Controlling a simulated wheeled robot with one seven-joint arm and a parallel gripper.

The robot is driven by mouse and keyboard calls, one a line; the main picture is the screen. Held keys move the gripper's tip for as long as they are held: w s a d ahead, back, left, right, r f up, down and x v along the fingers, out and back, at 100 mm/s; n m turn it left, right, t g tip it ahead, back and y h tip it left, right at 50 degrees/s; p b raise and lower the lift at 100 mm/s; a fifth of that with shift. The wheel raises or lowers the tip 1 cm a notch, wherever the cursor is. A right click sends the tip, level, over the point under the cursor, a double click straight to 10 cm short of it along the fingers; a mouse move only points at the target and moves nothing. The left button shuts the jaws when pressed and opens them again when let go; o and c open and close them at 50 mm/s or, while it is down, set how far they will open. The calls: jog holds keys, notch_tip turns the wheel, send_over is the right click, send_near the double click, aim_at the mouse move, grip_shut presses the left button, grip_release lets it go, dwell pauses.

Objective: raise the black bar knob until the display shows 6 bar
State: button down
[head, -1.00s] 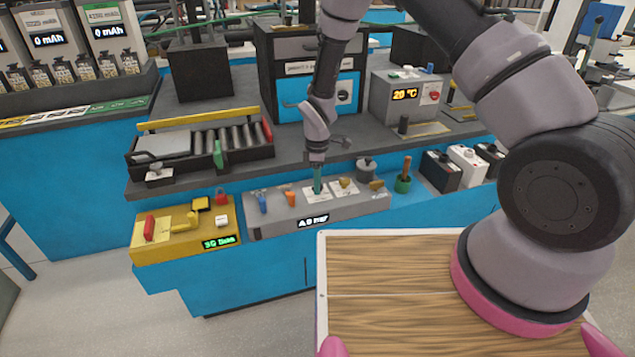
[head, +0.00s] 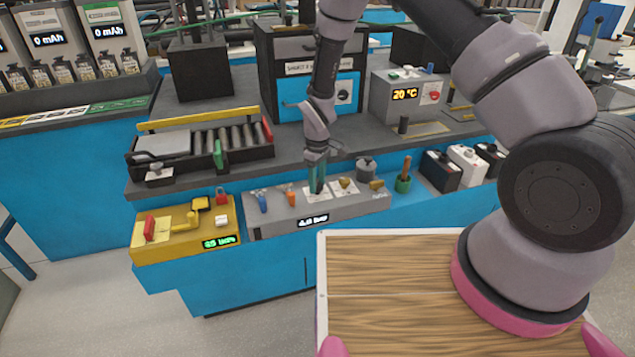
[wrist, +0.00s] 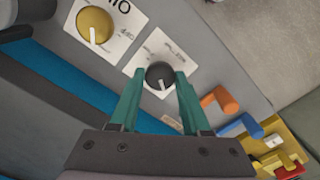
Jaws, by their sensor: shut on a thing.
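The black bar knob (wrist: 160,76) shows in the wrist view on a white label plate, with a pale pointer line on it. My gripper (wrist: 161,80) has its teal fingers on either side of it, shut on the knob. In the head view my gripper (head: 317,186) points down onto the grey panel (head: 280,221), and its fingers hide the knob there. The display (head: 312,221) on the panel's front is small and blurred; it seems to read about 4.8 bar.
A brass knob (wrist: 95,24) sits beside the black one. An orange handle (wrist: 220,100) and a blue handle (wrist: 240,126) stand on the other side. A yellow box (head: 185,232) with a green-lit display is left of the panel. A roller tray (head: 200,145) stands behind.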

jog(key=m, duration=0.4)
jog(key=shift+m, duration=0.3)
jog(key=m, duration=0.4)
jog(key=shift+m, duration=0.3)
jog(key=m, duration=0.4)
jog(key=shift+m, duration=2.1)
jog(key=shift+r, duration=0.1)
jog(key=shift+c, duration=1.8)
grip_release()
